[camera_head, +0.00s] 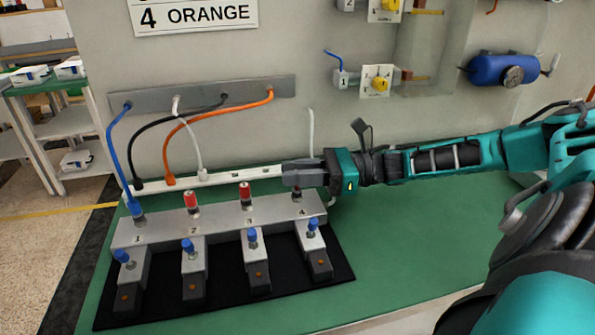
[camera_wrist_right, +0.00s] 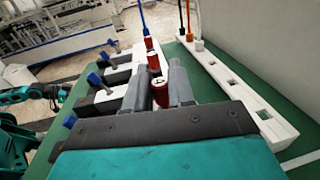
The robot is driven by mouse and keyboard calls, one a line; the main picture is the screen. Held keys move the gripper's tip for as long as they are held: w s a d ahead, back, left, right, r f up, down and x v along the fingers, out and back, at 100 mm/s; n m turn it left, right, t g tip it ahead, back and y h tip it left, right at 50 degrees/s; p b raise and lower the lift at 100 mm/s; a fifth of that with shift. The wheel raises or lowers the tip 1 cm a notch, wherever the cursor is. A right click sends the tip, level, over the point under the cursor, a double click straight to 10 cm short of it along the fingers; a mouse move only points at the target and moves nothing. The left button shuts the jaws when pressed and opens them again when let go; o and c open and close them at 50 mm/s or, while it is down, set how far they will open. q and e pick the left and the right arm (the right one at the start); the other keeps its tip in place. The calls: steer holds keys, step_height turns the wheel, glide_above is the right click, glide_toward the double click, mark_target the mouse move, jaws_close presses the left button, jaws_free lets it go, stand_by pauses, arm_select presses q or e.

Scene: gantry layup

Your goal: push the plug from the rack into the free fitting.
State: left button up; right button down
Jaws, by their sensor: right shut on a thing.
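My right gripper (camera_head: 303,177) is over fitting 4 at the right end of the grey block (camera_head: 218,217). In the right wrist view its fingers are closed around a red cap (camera_wrist_right: 159,91); I cannot tell whether the cap is lifted. A blue plug (camera_head: 138,212) sits in fitting 1. Red caps stand on fitting 2 (camera_head: 191,201) and fitting 3 (camera_head: 245,193). The white rack (camera_head: 245,174) behind holds a black plug (camera_head: 137,185), an orange plug (camera_head: 170,179) and a white plug (camera_head: 203,174). My left gripper is not seen.
Blue-knobbed valves (camera_head: 253,237) stand in front of the block on a black mat (camera_head: 220,300). Hoses loop down from a grey wall strip (camera_head: 200,96). The sign (camera_head: 195,16) reads 4 ORANGE. The green table (camera_head: 400,240) is clear at right.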

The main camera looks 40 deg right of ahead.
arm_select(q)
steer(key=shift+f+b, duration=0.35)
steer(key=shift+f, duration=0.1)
arm_select(e)
steer(key=shift+f, duration=0.75)
steer(key=c, duration=0.9)
jaws_free()
steer(key=shift+r, duration=0.1)
steer(key=v, duration=0.3)
steer(key=shift+s+d, duration=0.2)
steer(key=shift+d, duration=0.05)
steer(key=v, duration=0.9)
steer(key=shift+s, duration=0.1)
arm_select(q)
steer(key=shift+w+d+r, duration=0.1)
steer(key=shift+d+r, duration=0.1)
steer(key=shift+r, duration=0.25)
arm_select(e)
steer(key=shift+d, duration=0.1)
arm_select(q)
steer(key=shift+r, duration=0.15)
arm_select(e)
steer(key=shift+s, duration=0.1)
